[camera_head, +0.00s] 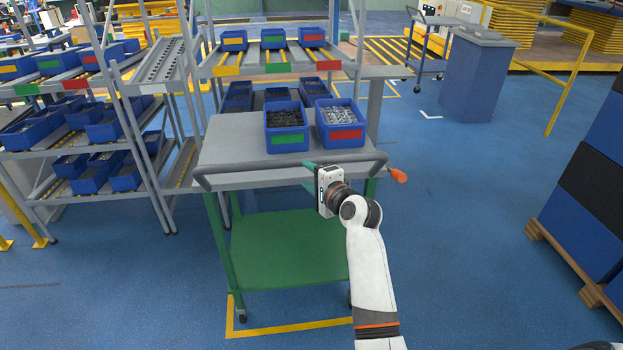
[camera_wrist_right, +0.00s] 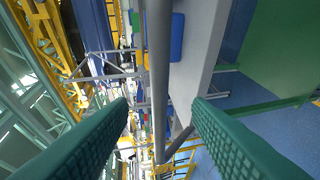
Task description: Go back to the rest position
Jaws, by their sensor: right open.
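My right gripper (camera_head: 309,178) is at the front edge of the trolley (camera_head: 222,182), by its grey push handle (camera_head: 270,162). In the right wrist view its two green ribbed fingers (camera_wrist_right: 160,106) stand wide apart, with the grey handle bar (camera_wrist_right: 158,70) showing between them. The jaws hold nothing; I cannot tell whether a finger touches the bar. My right arm reaches up from the bottom of the head view. My left gripper is in neither view.
Two blue bins, green-labelled (camera_head: 287,139) and red-labelled (camera_head: 345,134), stand on the trolley top. Racks with blue bins (camera_head: 75,140) stand left and behind. Stacked boxes on a pallet (camera_head: 580,240) are at right. Blue floor (camera_head: 465,210) is clear between trolley and pallet.

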